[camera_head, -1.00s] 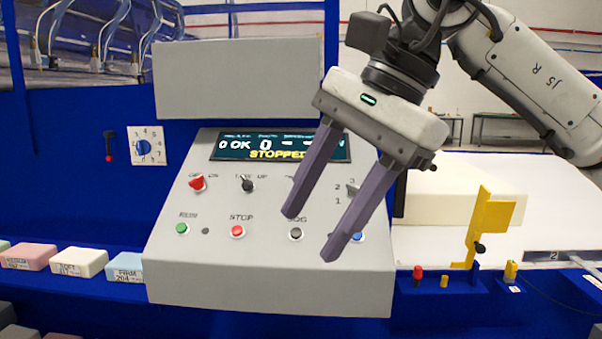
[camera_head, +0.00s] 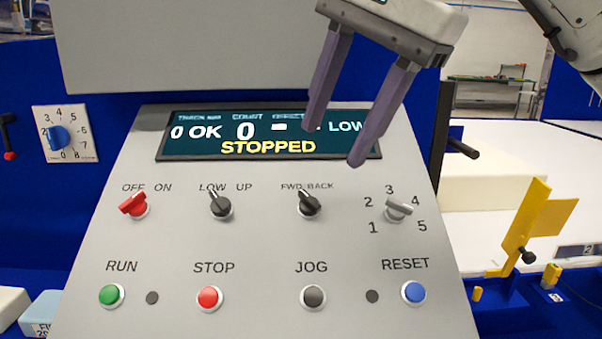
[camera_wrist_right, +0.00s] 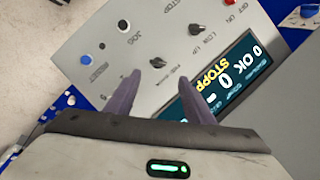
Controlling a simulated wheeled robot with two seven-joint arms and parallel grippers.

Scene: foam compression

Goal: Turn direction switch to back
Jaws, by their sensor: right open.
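The direction switch (camera_head: 308,204) is a black knob under the label "FWD BACK", in the middle right of the sloped grey control panel (camera_head: 250,245). Its pointer leans up and to the left, toward FWD. In the right wrist view the same switch (camera_wrist_right: 157,62) lies ahead of the fingertips. My right gripper (camera_head: 334,145) is open and empty, with two purple fingers in front of the display and above the switch, not touching it in the head view. My left gripper is not in view.
A display (camera_head: 265,135) reads STOPPED. Nearby are a red OFF/ON switch (camera_head: 134,206), a LOW/UP switch (camera_head: 221,205), and a grey numbered dial (camera_head: 398,207). Buttons line the row below: RUN (camera_head: 112,295), STOP (camera_head: 210,298), JOG (camera_head: 313,297), RESET (camera_head: 413,292). A yellow bracket (camera_head: 525,225) stands at right.

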